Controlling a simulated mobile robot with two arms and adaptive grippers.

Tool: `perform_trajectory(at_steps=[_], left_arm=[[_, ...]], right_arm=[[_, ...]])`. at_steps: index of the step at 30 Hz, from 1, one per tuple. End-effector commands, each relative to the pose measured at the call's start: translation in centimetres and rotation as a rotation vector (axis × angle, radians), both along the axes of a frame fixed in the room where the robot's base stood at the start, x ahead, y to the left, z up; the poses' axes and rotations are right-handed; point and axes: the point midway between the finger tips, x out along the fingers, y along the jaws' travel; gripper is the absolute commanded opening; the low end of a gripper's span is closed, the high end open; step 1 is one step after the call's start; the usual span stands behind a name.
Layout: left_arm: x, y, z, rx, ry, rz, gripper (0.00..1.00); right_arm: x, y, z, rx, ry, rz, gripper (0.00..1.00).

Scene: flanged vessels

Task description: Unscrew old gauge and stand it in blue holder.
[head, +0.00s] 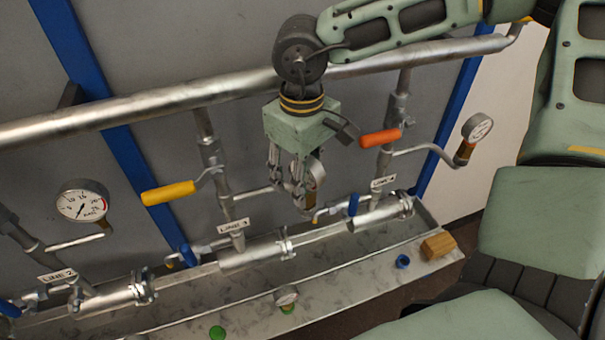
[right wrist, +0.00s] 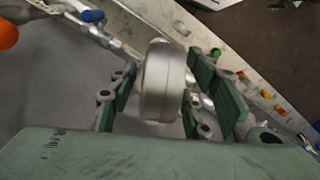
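The old gauge (head: 317,174) sits on the side pipe of the middle line, its dial seen edge-on. My right gripper (head: 296,190) reaches down over it from above. In the right wrist view the gauge's round metal case (right wrist: 163,82) stands between the green finger pads of my right gripper (right wrist: 162,98). Gaps show beside the case, so the fingers look open around it. The blue holder (head: 403,262) is a small ring on the tray, empty as seen from here. My left gripper is out of view.
Another gauge (head: 287,296) stands in a green holder on the tray (head: 345,283), near a green disc (head: 217,332). A wooden block (head: 438,246) is beside the blue holder. Yellow (head: 168,193) and orange (head: 380,138) valve handles flank my right gripper. Gauges sit on the left (head: 82,201) and right (head: 477,128) lines.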

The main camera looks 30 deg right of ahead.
Motion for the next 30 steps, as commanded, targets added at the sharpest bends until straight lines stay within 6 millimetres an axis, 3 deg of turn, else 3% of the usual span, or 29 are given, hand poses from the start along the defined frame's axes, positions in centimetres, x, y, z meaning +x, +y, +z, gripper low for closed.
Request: perform_trajectory(at_steps=[11,24,30], left_arm=[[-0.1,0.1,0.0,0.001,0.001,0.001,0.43],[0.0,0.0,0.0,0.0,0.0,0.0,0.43],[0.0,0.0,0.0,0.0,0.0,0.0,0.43]], right_arm=[[0.0,-0.1,0.6,-0.001,0.001,-0.002,0.47],[0.1,0.0,9.1,-0.001,-0.003,-0.002,0.47],[0.0,0.1,11.5,-0.001,0.0,-0.001,0.47]])
